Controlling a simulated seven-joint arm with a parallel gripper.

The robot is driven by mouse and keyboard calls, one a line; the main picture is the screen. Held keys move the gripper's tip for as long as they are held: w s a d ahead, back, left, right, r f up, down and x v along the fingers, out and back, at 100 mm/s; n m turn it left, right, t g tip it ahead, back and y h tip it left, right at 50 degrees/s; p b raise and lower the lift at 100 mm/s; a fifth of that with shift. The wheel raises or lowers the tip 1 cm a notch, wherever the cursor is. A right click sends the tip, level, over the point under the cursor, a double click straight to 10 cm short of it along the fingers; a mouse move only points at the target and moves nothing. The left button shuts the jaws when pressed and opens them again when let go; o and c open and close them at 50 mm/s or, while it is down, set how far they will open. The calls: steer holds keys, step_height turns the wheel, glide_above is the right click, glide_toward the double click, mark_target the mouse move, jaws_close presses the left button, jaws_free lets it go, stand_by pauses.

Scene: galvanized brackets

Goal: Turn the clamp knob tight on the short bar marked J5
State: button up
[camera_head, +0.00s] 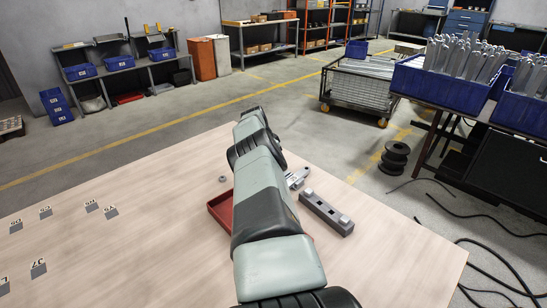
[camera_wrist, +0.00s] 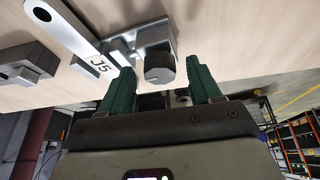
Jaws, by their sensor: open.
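In the wrist view a pale, flat bar marked J5 (camera_wrist: 85,45) with a round hole at its far end runs into a grey metal clamp (camera_wrist: 138,36). A dark, round clamp knob (camera_wrist: 159,68) sticks out from the clamp towards my gripper. My gripper (camera_wrist: 161,76) is open, with one green finger on each side of the knob. A gap shows between the knob and each finger; I cannot tell how far the tips reach along it. In the head view my arm hides the gripper, and part of the clamp (camera_head: 297,178) shows just right of the arm.
A long grey block (camera_head: 326,213) lies close to the right of my arm. A red tray (camera_head: 219,212) is partly hidden on its left, with a small grey ring (camera_head: 222,179) beyond. Several marked tiles (camera_head: 39,269) lie at left.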

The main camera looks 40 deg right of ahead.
steer(key=s+v, duration=0.1)
steer(key=v, duration=0.9)
steer(key=shift+w+a+r, duration=0.2)
steer(key=shift+w+r, duration=0.2)
steer(key=shift+w, duration=0.05)
steer(key=s+d+n+t+h, duration=0.1)
steer(key=d+n+t+h, duration=0.6)
steer(key=d+n, duration=1.55)
steer(key=s+a+f+n+t+y, duration=0.2)
steer(key=s+a+n+y, duration=0.1)
steer(key=n, duration=0.8)
steer(key=s+a+f+n+t+y, duration=0.2)
steer(key=a+n+y, duration=0.4)
steer(key=n, duration=0.6)
steer(key=s+a+f+n+t+y, duration=0.3)
steer(key=s+a+n+y, duration=0.1)
steer(key=n, duration=0.7)
steer(key=shift+s+a+n+y, duration=0.2)
steer(key=shift+a+y, duration=0.3)
steer(key=shift+a, duration=0.65)
steer(key=shift+a+f+n, duration=0.1)
steer(key=shift+a+n, duration=0.15)
steer(key=x, duration=1)
steer(key=shift+w+a, duration=0.15)
steer(key=shift+w, duration=0.15)
